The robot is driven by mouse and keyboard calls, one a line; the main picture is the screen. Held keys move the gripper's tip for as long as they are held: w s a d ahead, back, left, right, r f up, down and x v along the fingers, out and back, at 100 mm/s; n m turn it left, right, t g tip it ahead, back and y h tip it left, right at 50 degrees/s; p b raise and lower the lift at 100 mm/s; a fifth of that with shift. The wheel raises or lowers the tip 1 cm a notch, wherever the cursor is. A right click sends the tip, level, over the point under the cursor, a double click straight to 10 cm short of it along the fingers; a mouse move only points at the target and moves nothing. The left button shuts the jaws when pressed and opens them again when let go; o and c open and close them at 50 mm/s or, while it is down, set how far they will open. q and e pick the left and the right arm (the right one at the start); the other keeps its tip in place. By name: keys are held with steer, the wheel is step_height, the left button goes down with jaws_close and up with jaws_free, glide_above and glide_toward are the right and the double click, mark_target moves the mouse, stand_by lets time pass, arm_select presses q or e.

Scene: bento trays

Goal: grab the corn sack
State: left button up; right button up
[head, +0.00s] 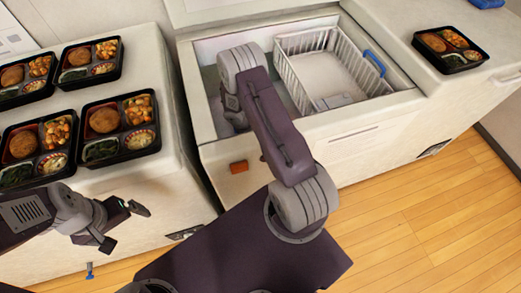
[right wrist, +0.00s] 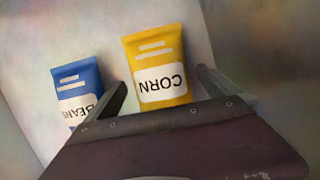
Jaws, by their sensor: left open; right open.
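The yellow corn sack (right wrist: 155,52) shows in the right wrist view with its label upside down. My right gripper (right wrist: 160,88) is open, with one finger on either side of the sack's near part. I cannot tell whether the fingers touch it. In the head view my right arm reaches down into the left part of the open chest, and its gripper and the sack are hidden there. My left gripper (head: 123,227) is open and empty at the lower left, in front of the left counter.
A blue beans sack (right wrist: 78,92) lies just left of my right gripper's left finger. The open chest (head: 215,150) holds a white wire basket (head: 320,103) on its right. Several bento trays (head: 118,128) sit on the left counter, and one black tray (head: 452,60) on the right counter.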

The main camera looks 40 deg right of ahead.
steer(key=shift+d+f, duration=0.2)
steer(key=shift+f, duration=0.45)
steer(key=shift+r, duration=0.1)
steer(key=shift+c, duration=0.7)
steer(key=c, duration=1.7)
step_height(320, 180, up, 9)
steer(key=p, duration=0.3)
steer(key=shift+r+p, duration=0.3)
steer(key=shift+r, duration=0.2)
